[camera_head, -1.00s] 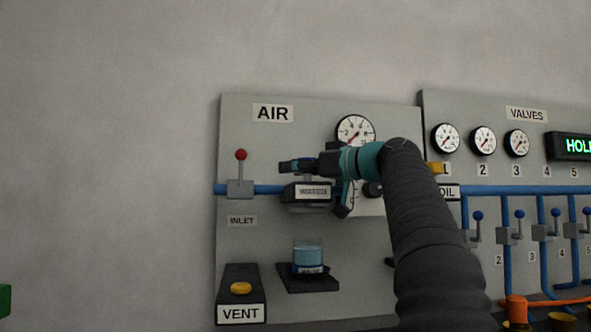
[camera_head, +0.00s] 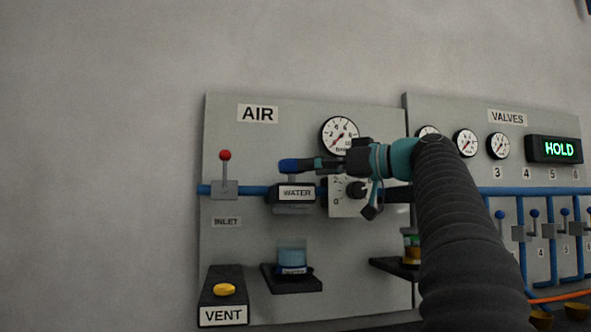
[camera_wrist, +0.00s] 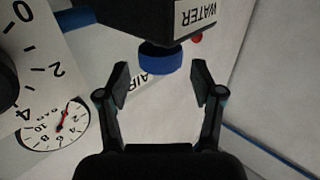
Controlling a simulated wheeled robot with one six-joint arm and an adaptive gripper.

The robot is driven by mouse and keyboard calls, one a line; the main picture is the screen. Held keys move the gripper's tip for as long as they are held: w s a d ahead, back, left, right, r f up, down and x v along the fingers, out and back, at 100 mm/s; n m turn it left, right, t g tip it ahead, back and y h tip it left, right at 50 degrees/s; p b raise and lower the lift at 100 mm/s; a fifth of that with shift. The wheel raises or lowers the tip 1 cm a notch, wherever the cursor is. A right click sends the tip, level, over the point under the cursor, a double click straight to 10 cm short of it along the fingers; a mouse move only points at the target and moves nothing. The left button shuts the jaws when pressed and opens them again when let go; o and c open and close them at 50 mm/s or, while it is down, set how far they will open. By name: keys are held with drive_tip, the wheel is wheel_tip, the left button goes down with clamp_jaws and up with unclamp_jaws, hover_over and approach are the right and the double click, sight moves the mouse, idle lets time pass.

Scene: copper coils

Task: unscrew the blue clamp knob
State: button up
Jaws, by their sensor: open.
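The blue clamp knob (camera_head: 289,166) sits on top of the black block labelled WATER (camera_head: 297,193) on the AIR panel. In the wrist view the knob (camera_wrist: 160,58) shows as a short blue cylinder on the black WATER block (camera_wrist: 150,20). My gripper (camera_wrist: 160,83) is open and empty, with one finger on each side of the picture below the knob. The knob lies just beyond the fingertips, not between them. In the head view my gripper (camera_head: 318,163) is to the right of the knob, at about its height.
A dial box (camera_head: 349,197) and a round gauge (camera_head: 340,134) are close behind my gripper. A red-tipped INLET lever (camera_head: 225,178) is to the left. A shelf with a blue-topped container (camera_head: 292,258) is below. A yellow VENT button (camera_head: 224,290) is lower left. Wall space above is clear.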

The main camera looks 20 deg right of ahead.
drive_tip(key=shift+v, duration=1.7)
